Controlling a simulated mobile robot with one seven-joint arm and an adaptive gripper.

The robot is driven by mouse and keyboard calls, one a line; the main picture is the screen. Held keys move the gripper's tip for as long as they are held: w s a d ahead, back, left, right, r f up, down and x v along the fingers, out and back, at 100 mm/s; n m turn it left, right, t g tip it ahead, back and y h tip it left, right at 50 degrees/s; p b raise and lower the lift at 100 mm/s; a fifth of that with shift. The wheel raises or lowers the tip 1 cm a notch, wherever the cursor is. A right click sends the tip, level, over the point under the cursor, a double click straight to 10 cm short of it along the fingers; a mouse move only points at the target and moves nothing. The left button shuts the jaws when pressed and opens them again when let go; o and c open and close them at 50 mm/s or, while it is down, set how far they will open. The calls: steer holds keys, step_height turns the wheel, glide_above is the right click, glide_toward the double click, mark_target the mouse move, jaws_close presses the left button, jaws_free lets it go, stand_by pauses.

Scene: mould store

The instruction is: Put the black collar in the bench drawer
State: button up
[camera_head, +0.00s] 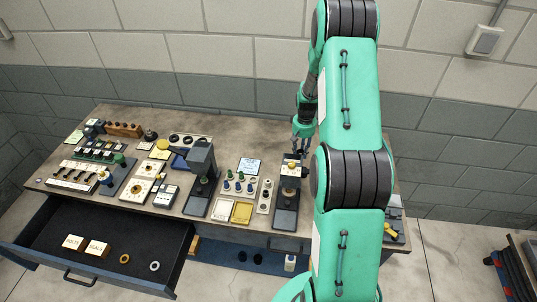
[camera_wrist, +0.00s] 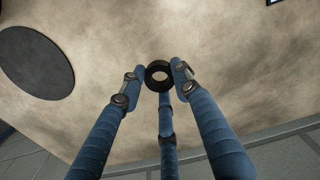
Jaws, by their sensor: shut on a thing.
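The black collar (camera_wrist: 149,77) is a small dark ring. In the wrist view it sits between the fingertips of my gripper (camera_wrist: 159,72), which is shut on it, with the pale worktop beyond. In the head view my gripper (camera_head: 302,130) is over the back right part of the bench, beside my green arm; the collar cannot be made out there. The bench drawer (camera_head: 110,235) is pulled open at the front left.
The bench top (camera_head: 265,150) carries rows of fixtures, including a dark upright press (camera_head: 203,165), a yellow tray (camera_head: 242,212) and a dark stand (camera_head: 287,197) near the gripper. A dark disc (camera_wrist: 36,62) lies at left in the wrist view. The drawer's middle is mostly bare.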

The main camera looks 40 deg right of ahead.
mark_target(300, 152)
steer(key=shift+r, duration=0.15)
step_height(300, 152, up, 18)
steer(key=shift+n, duration=0.6)
steer(key=w+a+b, duration=0.2)
steer(key=w+a, duration=0.3)
steer(key=a, duration=0.9)
steer(key=w+a+b, duration=0.3)
steer(key=w+a, duration=0.3)
steer(key=a, duration=0.8)
steer(key=w+a+b, duration=0.3)
steer(key=w+a, duration=0.2)
steer(key=a, duration=0.9)
steer(key=shift+w+f, duration=0.2)
steer(key=shift+f, duration=0.2)
steer(key=s+a+b, duration=0.3)
steer(key=s+a, duration=0.1)
steer(key=a, duration=1)
steer(key=s+a+n+b, duration=0.1)
steer(key=s+a+b, duration=0.15)
steer(key=a, duration=1.15)
steer(key=s+a+b, duration=0.2)
steer(key=s+a, duration=0.3)
steer(key=a, duration=0.9)
step_height(300, 152, down, 30)
steer(key=shift+w+r, duration=0.15)
steer(key=shift+w, duration=0.05)
